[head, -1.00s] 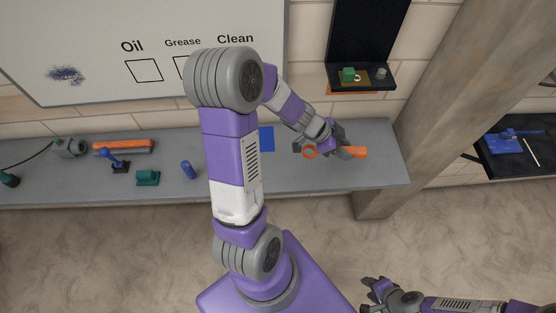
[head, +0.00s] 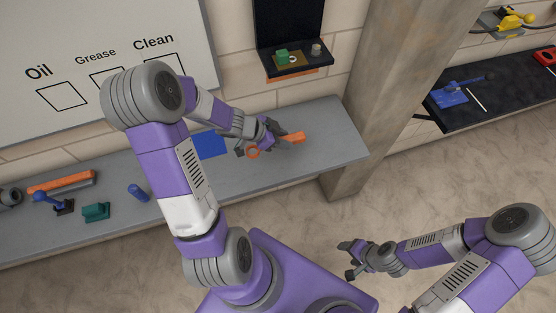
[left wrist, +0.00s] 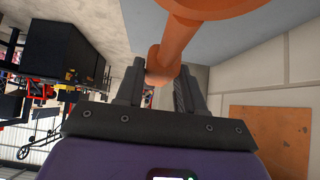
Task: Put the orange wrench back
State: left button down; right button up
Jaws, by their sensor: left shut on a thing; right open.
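The orange wrench (head: 293,137) is at the right part of the grey bench, with its ring end to the left and its other end sticking out to the right. My left gripper (head: 270,140) is shut on its middle. In the left wrist view the wrench (left wrist: 190,12) runs between the two fingers (left wrist: 158,88), its ring cut off by the top edge. Whether it touches the bench top or hangs just above it, I cannot tell. My right gripper (head: 352,258) is open and empty over the floor, in front of the bench.
The grey bench (head: 325,150) carries a blue square (head: 211,145), a blue cylinder (head: 138,193), a green block (head: 96,212) and an orange bar (head: 62,182). A black wall shelf (head: 305,66) with small parts is behind. A pillar (head: 385,90) and a dark table (head: 500,100) stand right.

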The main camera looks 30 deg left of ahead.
pick_arm(q)
notch_tip(320, 180, down, 7)
jog(key=b, duration=0.3)
jog(key=shift+r, duration=0.15)
jog(key=shift+f+b, duration=0.65)
jog(key=shift+f, duration=1.15)
jog(key=shift+f, duration=0.15)
jog(key=c, duration=0.7)
grip_release()
